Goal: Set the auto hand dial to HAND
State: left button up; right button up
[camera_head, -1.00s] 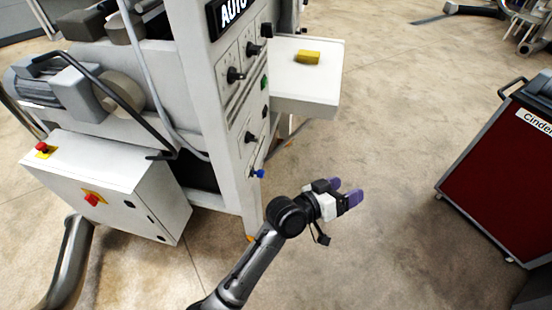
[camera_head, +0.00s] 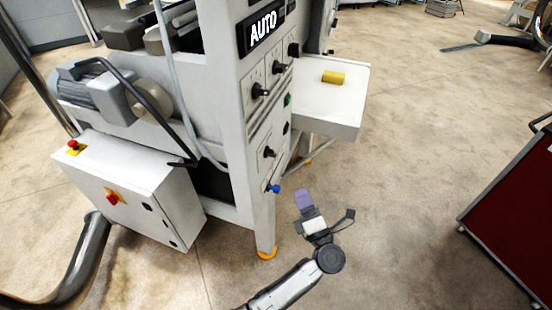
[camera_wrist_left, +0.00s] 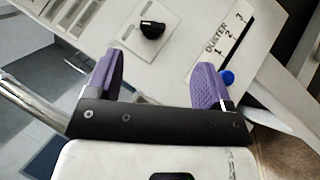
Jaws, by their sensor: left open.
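The white machine's display panel (camera_head: 264,30) reads AUTO. Below it are several black dials, among them an upper one (camera_head: 260,90) and a lower one (camera_head: 268,152); I cannot read which is the auto hand dial. My left gripper (camera_head: 304,198) has purple fingers and is apart from the panel, to the right of its lower end. In the left wrist view the gripper (camera_wrist_left: 158,62) is open and empty, with a black dial (camera_wrist_left: 152,29) beyond the gap between its fingers. My right gripper is out of view.
A blue knob (camera_head: 274,188) sticks out low on the panel, near my left gripper; it also shows beside the right finger in the left wrist view (camera_wrist_left: 227,77). A white side table (camera_head: 325,105) holds a yellow block (camera_head: 333,77). A red cabinet (camera_head: 510,215) stands right, with open floor between.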

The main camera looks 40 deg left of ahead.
aim_at(273, 156)
pick_arm(q)
jog(key=w+a+r, duration=0.1)
jog(key=a, duration=0.3)
jog(key=w+a+r+n+g, duration=0.1)
jog(key=a+r, duration=0.1)
jog(key=a, duration=0.2)
jog(key=w+a+r+n+g+y, duration=0.1)
jog(key=a, duration=0.3)
jog(key=shift+a+r, duration=0.4)
